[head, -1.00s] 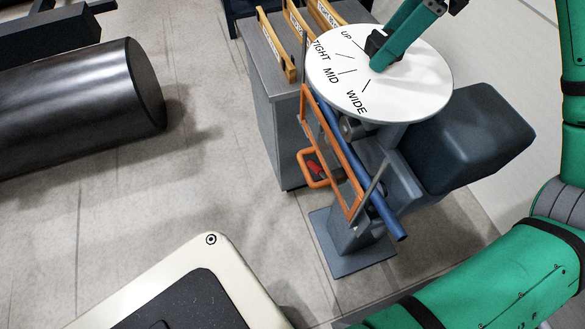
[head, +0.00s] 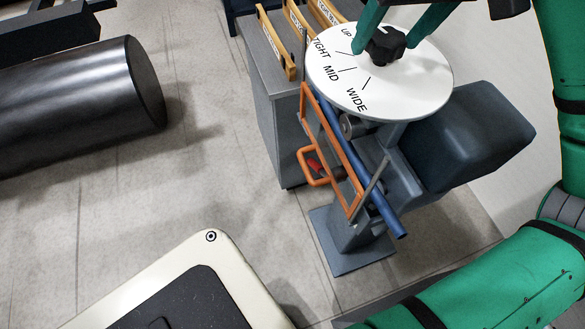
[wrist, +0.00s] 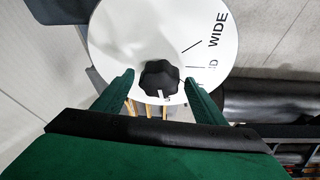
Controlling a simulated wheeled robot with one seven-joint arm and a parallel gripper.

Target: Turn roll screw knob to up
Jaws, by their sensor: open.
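The roll screw knob (head: 387,43) is a black lobed knob on a round white dial (head: 425,88) marked UP, TIGHT, MID and WIDE. In the wrist view the knob (wrist: 158,76) has a white mark on its lower edge, pointing down the picture, away from WIDE and towards the side where UP lies. The UP label is out of sight there; in the head view the mark cannot be made out. My gripper (head: 394,40) is open, its green fingers on either side of the knob, apart from it. The wrist view also shows both fingers (wrist: 161,84).
Below the dial are an orange frame (head: 335,150), a blue bar (head: 392,216) and a dark padded block (head: 470,135). A grey cabinet (head: 262,100) with wooden handles stands behind left. A black roller (head: 80,105) lies at left, with bare floor between.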

